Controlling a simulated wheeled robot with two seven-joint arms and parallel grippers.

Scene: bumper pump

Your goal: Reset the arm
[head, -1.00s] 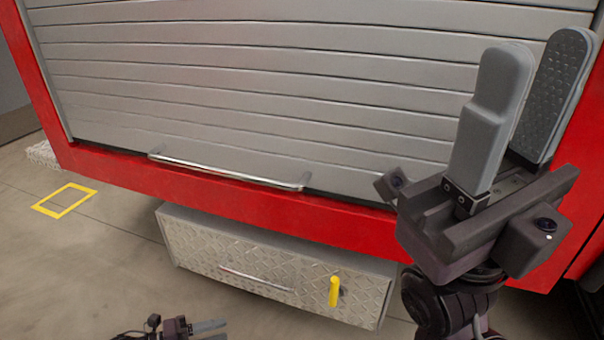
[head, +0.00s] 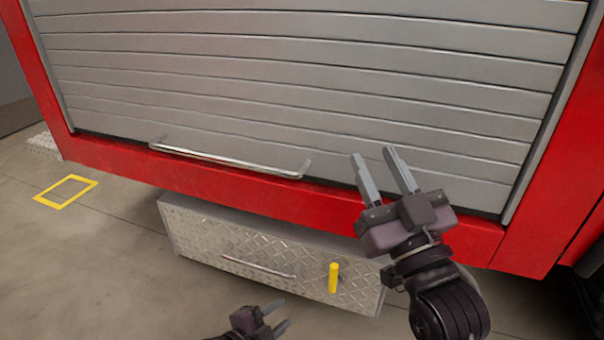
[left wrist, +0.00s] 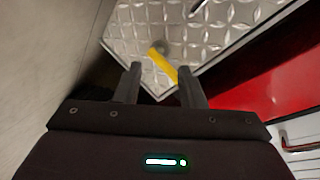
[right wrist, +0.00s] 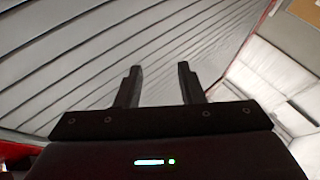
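My right gripper (head: 374,160) is up in front of the lower right of the closed grey shutter, fingers pointing up, open and empty; its fingers also show in the right wrist view (right wrist: 158,78). My left gripper (head: 283,313) is low at the bottom edge of the head view, below the diamond-plate drawer box. Its fingers are apart and empty in the left wrist view (left wrist: 160,75). The yellow lever (head: 333,278) stands upright on the front of the box and shows beyond the left fingertips in the left wrist view (left wrist: 163,66).
The grey roller shutter (head: 290,85) has a metal bar handle (head: 230,164) above the red frame (head: 250,200). The diamond-plate box (head: 215,237) hangs below, with its own thin handle (head: 258,268). A yellow square (head: 50,203) marks the open floor at left.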

